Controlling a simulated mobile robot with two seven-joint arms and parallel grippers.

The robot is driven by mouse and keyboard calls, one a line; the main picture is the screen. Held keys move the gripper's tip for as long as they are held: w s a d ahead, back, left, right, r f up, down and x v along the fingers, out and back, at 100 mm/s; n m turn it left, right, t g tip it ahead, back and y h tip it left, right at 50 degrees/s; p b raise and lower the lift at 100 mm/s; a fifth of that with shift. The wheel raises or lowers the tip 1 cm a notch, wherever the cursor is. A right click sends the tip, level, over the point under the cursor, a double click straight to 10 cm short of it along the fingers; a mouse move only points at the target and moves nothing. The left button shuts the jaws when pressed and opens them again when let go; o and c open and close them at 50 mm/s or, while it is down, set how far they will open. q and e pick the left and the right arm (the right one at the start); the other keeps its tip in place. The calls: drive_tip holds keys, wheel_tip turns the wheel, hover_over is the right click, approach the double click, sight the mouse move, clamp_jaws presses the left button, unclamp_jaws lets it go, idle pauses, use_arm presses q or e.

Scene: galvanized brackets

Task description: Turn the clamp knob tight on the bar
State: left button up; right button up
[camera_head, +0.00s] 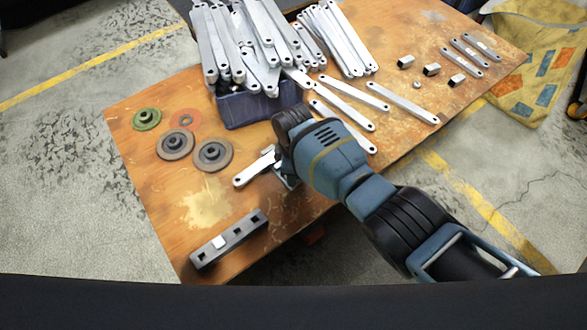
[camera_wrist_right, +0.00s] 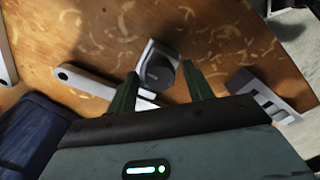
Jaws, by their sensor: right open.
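A pale metal bar (camera_head: 243,179) with a hole at its end lies near the table's front edge; it also shows in the right wrist view (camera_wrist_right: 88,84). A grey clamp-like piece with a dark rounded knob (camera_wrist_right: 158,68) is at the bar's right part. My right gripper (camera_wrist_right: 158,73) is open, with one finger on each side of the knob. I cannot tell whether the fingers touch it. In the head view my right gripper (camera_head: 287,178) is mostly hidden under my wrist, beside the bar. My left gripper is not in view.
A grey block with square holes (camera_head: 229,240) lies at the table's near corner. Several discs (camera_head: 213,154) lie to the left. A blue bin (camera_head: 258,107) full of metal strips stands behind my gripper. Loose strips (camera_head: 403,103) lie to the right. The table's front edge is close.

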drive_tip(key=n, duration=0.2)
drive_tip(key=shift+n, duration=0.3)
drive_tip(key=n, duration=0.6)
drive_tip(key=shift+n+b, duration=0.3)
drive_tip(key=shift+b, duration=0.1)
drive_tip(key=shift+n, duration=0.7)
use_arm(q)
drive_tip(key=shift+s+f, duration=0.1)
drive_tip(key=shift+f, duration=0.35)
use_arm(e)
drive_tip(key=shift+c, duration=0.3)
drive_tip(key=c, duration=0.7)
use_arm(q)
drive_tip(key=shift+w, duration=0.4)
use_arm(e)
drive_tip(key=shift+c, duration=0.7)
